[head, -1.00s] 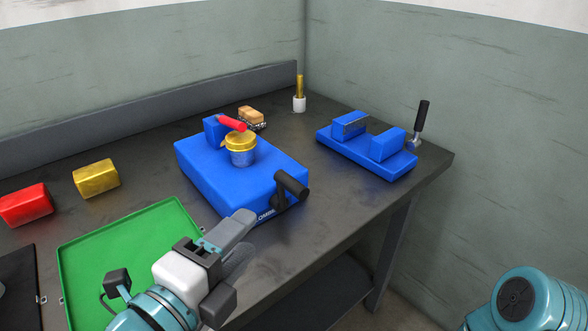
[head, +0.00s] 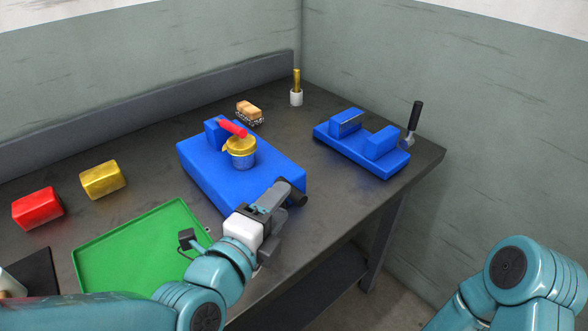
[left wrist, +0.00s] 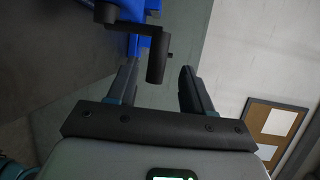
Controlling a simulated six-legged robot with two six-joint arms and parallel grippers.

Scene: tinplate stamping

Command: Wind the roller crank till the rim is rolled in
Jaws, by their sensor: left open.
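The blue roller machine (head: 200,176) stands on the bench. A silver tin with a yellow rim (head: 241,151) sits on it, with a red-handled part (head: 232,127) against the rim. The black crank (head: 296,193) is on the machine's front right side. It also shows in the left wrist view, where its handle (left wrist: 157,58) lies between the finger lines, just beyond or at the tips. My left gripper (head: 277,193) is open at the crank; whether it touches cannot be told. In the left wrist view the left gripper (left wrist: 160,85) has both fingers apart. My right gripper is out of view.
A second blue machine (head: 365,152) with a black lever (head: 415,116) stands at the right. A green tray (head: 90,262), a red block (head: 38,208) and a yellow block (head: 103,180) lie at the left.

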